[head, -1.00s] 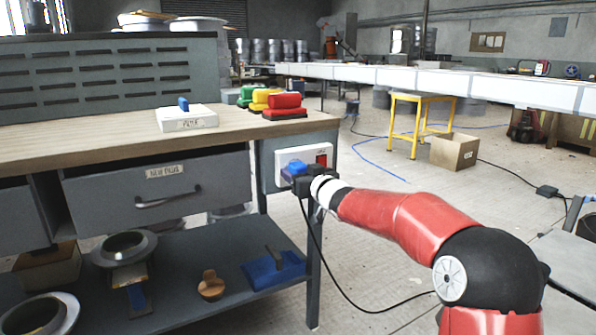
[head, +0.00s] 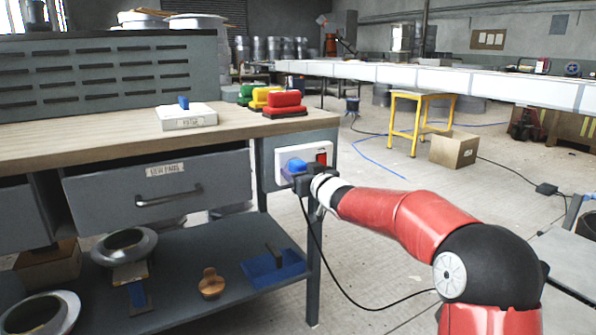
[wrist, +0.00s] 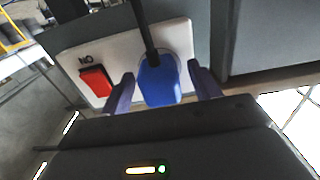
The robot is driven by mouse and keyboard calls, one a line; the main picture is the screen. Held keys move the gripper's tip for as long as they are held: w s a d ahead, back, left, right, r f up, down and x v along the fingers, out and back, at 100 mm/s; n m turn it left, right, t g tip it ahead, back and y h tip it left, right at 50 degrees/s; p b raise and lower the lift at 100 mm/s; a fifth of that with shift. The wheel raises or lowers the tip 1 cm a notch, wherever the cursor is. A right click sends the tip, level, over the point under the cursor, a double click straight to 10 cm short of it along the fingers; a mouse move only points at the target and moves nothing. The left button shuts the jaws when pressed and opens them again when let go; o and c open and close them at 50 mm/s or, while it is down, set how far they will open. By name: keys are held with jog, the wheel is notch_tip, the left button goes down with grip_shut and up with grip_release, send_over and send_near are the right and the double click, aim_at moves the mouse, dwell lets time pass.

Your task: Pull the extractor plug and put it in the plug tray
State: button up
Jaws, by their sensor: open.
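The blue extractor plug (head: 297,166) sits in a white socket panel (head: 283,156) on the end of the workbench. It also shows in the wrist view (wrist: 159,80), with a dark cord running up from it. My gripper (head: 298,176) is at the panel; in the wrist view its open fingers (wrist: 160,88) stand on either side of the plug, with gaps visible. A white box-like tray (head: 188,118) with a blue piece on top and a label too blurred to read stands on the bench top. I cannot tell whether this is the plug tray.
A red switch (wrist: 97,88) is beside the plug on the panel. Green, yellow and red blocks (head: 284,104) stand at the bench's right corner. The lower shelf holds a blue tray (head: 262,276) and ring-shaped moulds. A black cable hangs under my arm.

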dwell(0.5)
grip_shut()
jog(key=v, duration=0.6)
dwell(1.2)
